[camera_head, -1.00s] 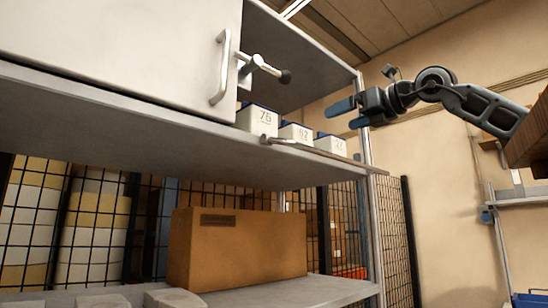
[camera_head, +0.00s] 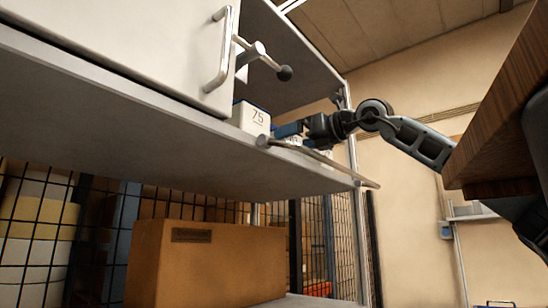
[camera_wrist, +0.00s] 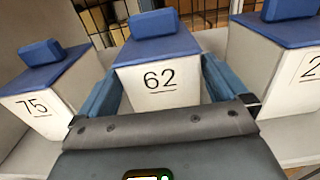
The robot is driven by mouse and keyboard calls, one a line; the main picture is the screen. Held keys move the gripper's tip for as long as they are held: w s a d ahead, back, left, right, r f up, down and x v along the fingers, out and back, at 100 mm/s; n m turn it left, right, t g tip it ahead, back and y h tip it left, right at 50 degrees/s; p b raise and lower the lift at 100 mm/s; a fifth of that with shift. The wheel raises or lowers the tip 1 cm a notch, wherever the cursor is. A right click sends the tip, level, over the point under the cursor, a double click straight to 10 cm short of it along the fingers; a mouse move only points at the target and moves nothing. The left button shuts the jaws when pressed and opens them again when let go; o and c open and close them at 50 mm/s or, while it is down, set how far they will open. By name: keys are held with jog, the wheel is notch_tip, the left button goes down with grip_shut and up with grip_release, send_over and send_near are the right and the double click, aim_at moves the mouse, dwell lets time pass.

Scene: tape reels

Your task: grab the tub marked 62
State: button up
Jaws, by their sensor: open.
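The tub marked 62 (camera_wrist: 160,85) is white with a blue lid and a blue block handle, upright in the middle of the wrist view. My gripper (camera_wrist: 162,68) is open, with one blue finger along each side of this tub. The fingers look close to its walls; I cannot tell whether they touch. In the head view my gripper (camera_head: 288,130) is over the shelf, just right of the tub marked 75 (camera_head: 252,118), and mostly hides the tub marked 62. The tub marked 75 also shows at left in the wrist view (camera_wrist: 40,105).
Another tub (camera_wrist: 285,80), its number cut off, stands close on the right. The shelf (camera_head: 120,115) has a rail (camera_head: 310,160) along its front edge. A cabinet door with a handle (camera_head: 218,50) and a knobbed lever (camera_head: 268,62) are left of and above the tubs. A cardboard box (camera_head: 205,262) sits below.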

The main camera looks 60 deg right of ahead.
jog(key=p+x, duration=0.2)
jog(key=x, duration=0.2)
jog(key=shift+w+f, duration=0.1)
jog(key=shift+w, duration=0.1)
jog(key=shift+w+d+f+p, duration=0.1)
jog(key=shift+w+f+p, duration=0.15)
jog(key=shift+w, duration=0.2)
jog(key=shift+r, duration=0.1)
jog(key=c, duration=0.7)
